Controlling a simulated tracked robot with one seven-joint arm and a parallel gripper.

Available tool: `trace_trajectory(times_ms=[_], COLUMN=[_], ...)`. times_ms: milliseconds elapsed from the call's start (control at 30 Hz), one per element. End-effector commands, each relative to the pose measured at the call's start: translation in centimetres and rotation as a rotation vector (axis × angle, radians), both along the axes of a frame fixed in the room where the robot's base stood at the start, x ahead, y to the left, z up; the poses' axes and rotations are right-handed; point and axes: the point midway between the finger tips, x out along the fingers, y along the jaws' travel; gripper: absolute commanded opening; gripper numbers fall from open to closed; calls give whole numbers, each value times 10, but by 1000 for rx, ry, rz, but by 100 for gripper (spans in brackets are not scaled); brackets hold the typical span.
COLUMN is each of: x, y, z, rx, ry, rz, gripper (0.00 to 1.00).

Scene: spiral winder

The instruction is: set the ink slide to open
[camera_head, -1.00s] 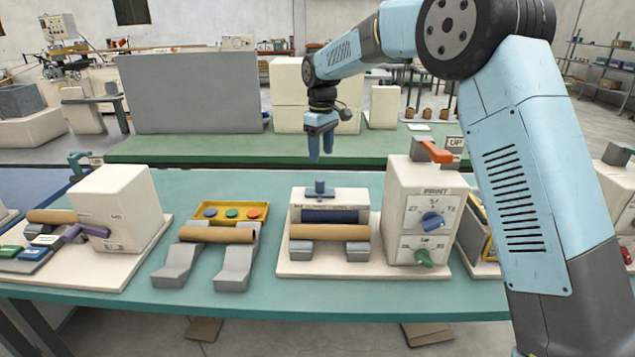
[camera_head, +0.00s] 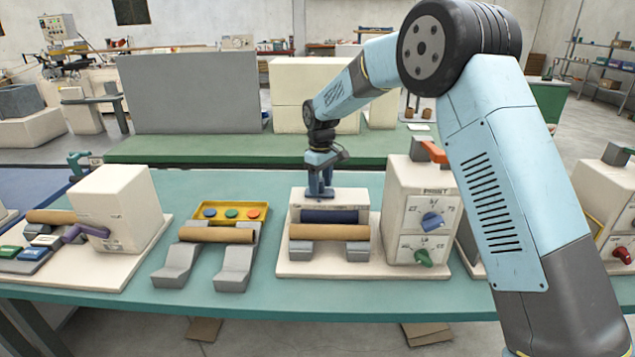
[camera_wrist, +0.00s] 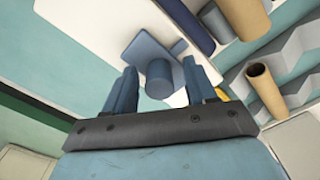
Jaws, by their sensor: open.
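The ink slide is a blue round knob (camera_wrist: 160,75) on a flat blue plate (camera_wrist: 144,47), on top of the cream print unit (camera_head: 349,196). My gripper (camera_head: 320,192) is lowered over the slide, and in the head view its fingers mostly hide it. In the wrist view my gripper (camera_wrist: 162,80) is open, with one finger on each side of the knob. I cannot tell whether either finger touches it. The slide's set position is not readable.
A brown roller (camera_head: 330,232) lies in front of the slide. The control box (camera_head: 408,170) with dials and an orange lever (camera_head: 434,152) stands close on the right. A yellow tray (camera_head: 230,212) with coloured buttons sits to the left.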

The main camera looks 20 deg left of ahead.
Motion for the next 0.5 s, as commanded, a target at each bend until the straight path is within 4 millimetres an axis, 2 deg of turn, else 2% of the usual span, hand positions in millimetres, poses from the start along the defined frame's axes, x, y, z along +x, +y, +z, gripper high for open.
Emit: trace_trajectory(times_ms=[67, 500], x=[0, 0], y=[0, 0], z=[0, 1], rx=[0, 0], ry=[0, 0], rz=[0, 1], gripper=[56, 15])
